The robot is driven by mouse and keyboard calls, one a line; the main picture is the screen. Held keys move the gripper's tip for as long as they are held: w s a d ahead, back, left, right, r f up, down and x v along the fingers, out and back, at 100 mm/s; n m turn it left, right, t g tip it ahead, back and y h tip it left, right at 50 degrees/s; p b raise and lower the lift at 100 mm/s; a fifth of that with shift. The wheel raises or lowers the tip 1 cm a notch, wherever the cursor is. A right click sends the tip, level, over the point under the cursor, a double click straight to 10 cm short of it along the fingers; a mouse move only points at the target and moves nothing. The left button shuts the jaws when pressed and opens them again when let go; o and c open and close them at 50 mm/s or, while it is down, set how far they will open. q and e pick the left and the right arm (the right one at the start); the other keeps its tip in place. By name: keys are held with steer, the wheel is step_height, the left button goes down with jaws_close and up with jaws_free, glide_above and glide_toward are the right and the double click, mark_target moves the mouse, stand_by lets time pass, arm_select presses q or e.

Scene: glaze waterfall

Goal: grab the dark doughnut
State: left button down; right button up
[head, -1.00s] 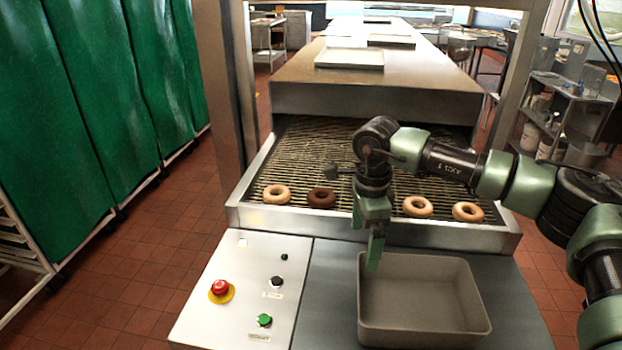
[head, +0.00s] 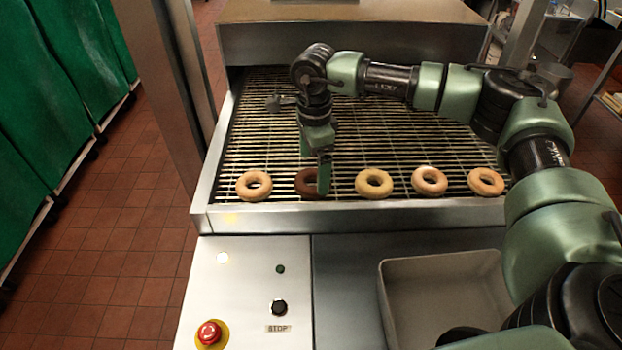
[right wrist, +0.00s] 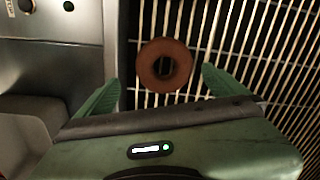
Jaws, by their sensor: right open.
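The dark doughnut (head: 304,184) lies on the wire conveyor near its front edge, second from the left in the row. My right gripper (head: 318,180) is over it in the head view and hides part of it. In the right wrist view the dark doughnut (right wrist: 164,65) lies flat on the wires, between the two green fingers (right wrist: 158,88) and slightly beyond their tips. The fingers are spread wide, one to each side, and hold nothing. My left gripper is not in view.
Light doughnuts lie in the same row: one (head: 254,194) to the left and several to the right, the nearest (head: 374,192). A grey bin (head: 440,268) stands in front. A control panel (head: 250,290) with a red button (head: 209,333) is at the front left.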

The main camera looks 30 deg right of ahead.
mark_target(313, 177)
steer(key=f, duration=0.3)
steer(key=f+p, duration=0.1)
steer(key=f, duration=0.1)
steer(key=shift+w+d, duration=0.1)
steer(key=shift+w, duration=0.25)
steer(key=c, duration=1.3)
steer(key=shift+r, duration=0.1)
